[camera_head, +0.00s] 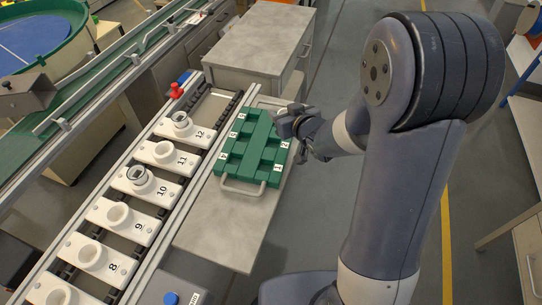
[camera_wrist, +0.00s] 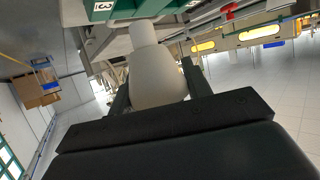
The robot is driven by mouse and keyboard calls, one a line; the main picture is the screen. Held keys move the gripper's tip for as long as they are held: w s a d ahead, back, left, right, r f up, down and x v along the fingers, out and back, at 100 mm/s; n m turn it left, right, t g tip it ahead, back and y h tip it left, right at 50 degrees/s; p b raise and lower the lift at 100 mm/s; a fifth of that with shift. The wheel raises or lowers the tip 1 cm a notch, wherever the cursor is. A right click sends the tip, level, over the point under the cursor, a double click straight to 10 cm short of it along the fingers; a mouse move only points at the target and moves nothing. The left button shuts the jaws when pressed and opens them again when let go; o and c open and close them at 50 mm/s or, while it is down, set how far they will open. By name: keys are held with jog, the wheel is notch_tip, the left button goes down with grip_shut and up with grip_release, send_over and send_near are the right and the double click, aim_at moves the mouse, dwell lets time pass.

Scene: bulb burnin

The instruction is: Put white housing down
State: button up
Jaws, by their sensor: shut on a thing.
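The white housing (camera_wrist: 157,82) shows in the wrist view as a smooth, rounded body with a narrower neck pointing up in the picture. My gripper (camera_wrist: 156,88) is shut on its wide part, a dark finger on each side. In the head view my gripper (camera_head: 287,124) is at the right edge of the green tray (camera_head: 232,171), near labels 1 and 2; I cannot make out the housing there. The green tray has numbered places and a grey handle at its near end. It also shows at the top of the wrist view (camera_wrist: 150,8), by the housing's neck.
The tray lies on a grey bench (camera_head: 215,225) with bare surface at its near end. To the left, a conveyor carries several white numbered carriers (camera_head: 118,217), some with ring-like parts. A red knob (camera_head: 176,90) stands at the conveyor's far end. A grey cabinet (camera_head: 262,40) stands behind.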

jog(key=a+r+n+y+b, duration=0.1)
jog(key=a+n+y+b, duration=0.1)
jog(key=a+b, duration=0.1)
jog(key=g+b, duration=0.1)
jog(key=b, duration=0.7)
send_over(270, 144)
notch_tip(270, 144, down, 8)
jog(key=shift+f, duration=0.1)
jog(key=shift+f, duration=0.2)
jog(key=o, duration=0.9)
jog(key=shift+r, duration=0.1)
jog(key=shift+o, duration=0.2)
